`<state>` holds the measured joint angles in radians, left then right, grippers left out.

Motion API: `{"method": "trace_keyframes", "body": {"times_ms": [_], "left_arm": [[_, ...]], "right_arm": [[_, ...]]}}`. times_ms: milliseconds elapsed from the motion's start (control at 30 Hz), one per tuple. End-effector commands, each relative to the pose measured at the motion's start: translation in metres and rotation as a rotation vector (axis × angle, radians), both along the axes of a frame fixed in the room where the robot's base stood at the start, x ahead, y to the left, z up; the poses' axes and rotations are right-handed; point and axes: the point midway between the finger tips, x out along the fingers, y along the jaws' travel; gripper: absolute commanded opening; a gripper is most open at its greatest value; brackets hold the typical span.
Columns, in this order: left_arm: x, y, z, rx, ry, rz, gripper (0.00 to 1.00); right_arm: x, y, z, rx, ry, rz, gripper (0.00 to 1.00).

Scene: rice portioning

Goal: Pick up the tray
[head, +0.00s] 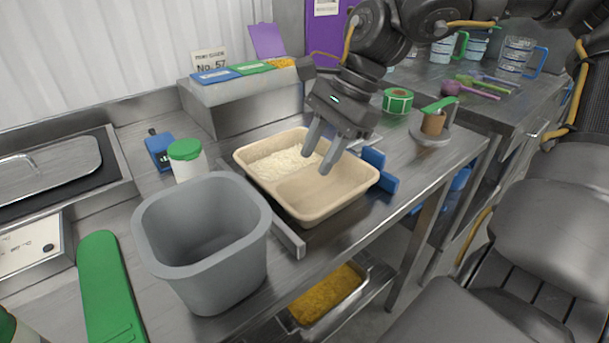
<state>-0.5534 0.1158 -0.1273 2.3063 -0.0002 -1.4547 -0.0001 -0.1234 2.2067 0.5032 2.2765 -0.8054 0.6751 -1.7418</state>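The beige tray (284,206) stands on the steel counter near the middle of the head view. It has two compartments; white rice lies in the far-left one, and the near-right one looks empty. My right gripper (317,163) comes down from the upper right over the tray. Its two fingers are apart with nothing visible between them. The fingers hide part of the tray's far side, and I cannot tell whether they touch it. My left gripper is not in view.
A grey bin (205,225) stands left of the tray, with a green-lidded container (187,160) behind it. A blue block (380,170) sits close at the tray's right, and a metal bar (288,238) at its near-left. A green tape roll (397,100) stands behind, right.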

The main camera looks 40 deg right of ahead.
Motion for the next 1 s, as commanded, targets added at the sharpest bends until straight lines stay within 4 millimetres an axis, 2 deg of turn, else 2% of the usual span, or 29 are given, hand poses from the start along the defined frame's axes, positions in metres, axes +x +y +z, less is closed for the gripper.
{"method": "trace_keyframes", "body": {"times_ms": [33,200,533,800,1000], "left_arm": [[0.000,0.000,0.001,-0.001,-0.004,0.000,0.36],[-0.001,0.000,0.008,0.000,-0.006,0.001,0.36],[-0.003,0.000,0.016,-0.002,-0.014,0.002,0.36],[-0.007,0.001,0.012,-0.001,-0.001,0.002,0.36],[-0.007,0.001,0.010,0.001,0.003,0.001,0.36]], "right_arm": [[0.000,0.003,-0.010,0.000,0.006,0.003,0.36],[0.004,0.012,-0.031,-0.001,0.004,0.001,0.36],[0.006,0.016,-0.037,0.000,0.000,-0.001,0.36],[0.006,0.015,-0.037,0.000,0.000,-0.001,0.02],[0.006,0.016,-0.037,0.000,0.000,-0.001,0.01]]}}
